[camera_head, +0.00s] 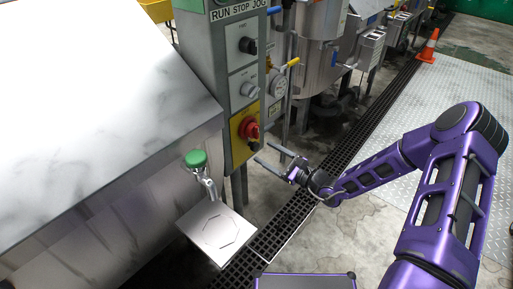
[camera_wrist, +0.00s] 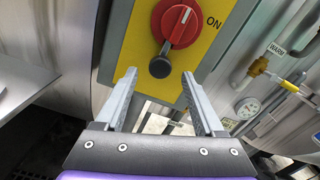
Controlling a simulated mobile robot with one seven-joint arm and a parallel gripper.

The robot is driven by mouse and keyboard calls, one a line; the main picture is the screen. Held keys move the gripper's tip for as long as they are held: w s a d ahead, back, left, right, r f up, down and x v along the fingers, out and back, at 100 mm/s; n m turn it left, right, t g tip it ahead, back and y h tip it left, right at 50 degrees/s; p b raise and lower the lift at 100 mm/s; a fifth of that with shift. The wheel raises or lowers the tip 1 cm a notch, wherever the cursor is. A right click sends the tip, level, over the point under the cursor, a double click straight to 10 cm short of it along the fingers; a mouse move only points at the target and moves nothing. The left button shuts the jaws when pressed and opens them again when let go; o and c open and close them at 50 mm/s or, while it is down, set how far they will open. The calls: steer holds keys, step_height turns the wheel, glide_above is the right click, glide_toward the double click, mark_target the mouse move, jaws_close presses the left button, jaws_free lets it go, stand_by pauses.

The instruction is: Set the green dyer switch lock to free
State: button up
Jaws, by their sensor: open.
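A red rotary switch (camera_head: 249,128) sits on a yellow plate (camera_head: 237,151) low on the grey control post. In the wrist view the red switch (camera_wrist: 178,22) carries a white mark, with "ON" printed to its right. A dark, round-ended lever or knob (camera_wrist: 160,66) hangs just below the red switch; I cannot tell for certain that it is the lock. My gripper (camera_head: 263,152) is open and empty, its fingers pointing at the lower part of the plate. In the wrist view the fingertips (camera_wrist: 159,74) lie either side of the dark knob, apparently apart from it.
A green knob (camera_head: 195,158) on a metal fitting stands left of the post, beside a large steel housing (camera_head: 90,110). A gauge (camera_wrist: 247,108) and pipes with a yellow-handled valve (camera_wrist: 289,86) stand right of the plate. A floor grate (camera_head: 300,205) runs below.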

mark_target(257, 148)
steer(key=x, duration=0.5)
jaws_close()
stand_by(0.3)
steer(key=shift+d+f, duration=0.1)
stand_by(0.9)
